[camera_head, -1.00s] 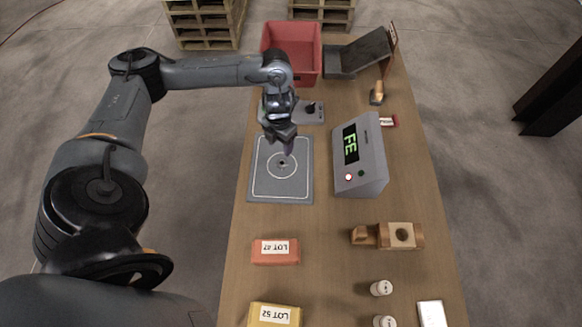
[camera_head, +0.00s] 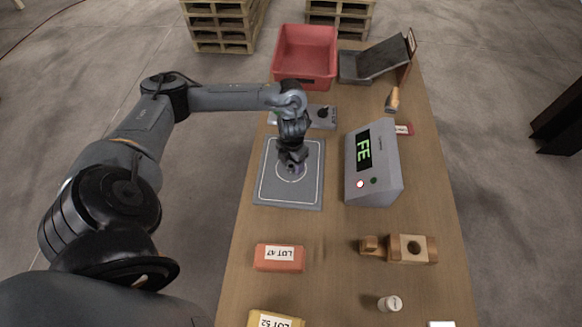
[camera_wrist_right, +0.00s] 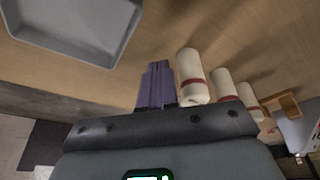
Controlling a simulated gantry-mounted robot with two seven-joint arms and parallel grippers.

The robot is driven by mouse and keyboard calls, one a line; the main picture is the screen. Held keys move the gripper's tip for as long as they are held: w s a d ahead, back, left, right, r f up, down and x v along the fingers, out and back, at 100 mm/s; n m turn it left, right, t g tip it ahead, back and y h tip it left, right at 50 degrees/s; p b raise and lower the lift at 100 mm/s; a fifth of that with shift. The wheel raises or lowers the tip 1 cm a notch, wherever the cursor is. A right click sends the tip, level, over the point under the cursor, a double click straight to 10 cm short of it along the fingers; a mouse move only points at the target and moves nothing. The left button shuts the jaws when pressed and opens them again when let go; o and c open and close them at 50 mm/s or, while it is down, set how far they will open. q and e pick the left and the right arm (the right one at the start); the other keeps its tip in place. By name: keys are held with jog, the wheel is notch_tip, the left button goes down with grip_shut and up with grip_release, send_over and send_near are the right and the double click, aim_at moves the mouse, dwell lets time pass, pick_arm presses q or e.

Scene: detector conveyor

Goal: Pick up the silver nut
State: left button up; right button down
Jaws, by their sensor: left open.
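My left gripper (camera_head: 292,166) is open and low over the circle marked on the grey mat (camera_head: 271,190). A small purplish patch shows at its fingertips. The silver nut cannot be made out now; the gripper covers the middle of the circle, and I cannot tell whether anything is between the fingers. My right gripper (camera_wrist_right: 155,84) shows only in the right wrist view. Its purple fingers lie side by side with no clear gap and nothing visible between them.
A grey box reading FE (camera_head: 375,172) stands right of the mat. A red bin (camera_head: 304,56) and a dark chute (camera_head: 375,60) are behind. An orange LOT 47 block (camera_head: 279,258) and a wooden block (camera_head: 412,249) lie nearer. White cylinders (camera_wrist_right: 192,76) stand by my right gripper.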

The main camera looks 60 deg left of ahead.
pick_arm(q)
grip_shut()
dwell(0.3)
jog(key=shift+r, duration=0.1)
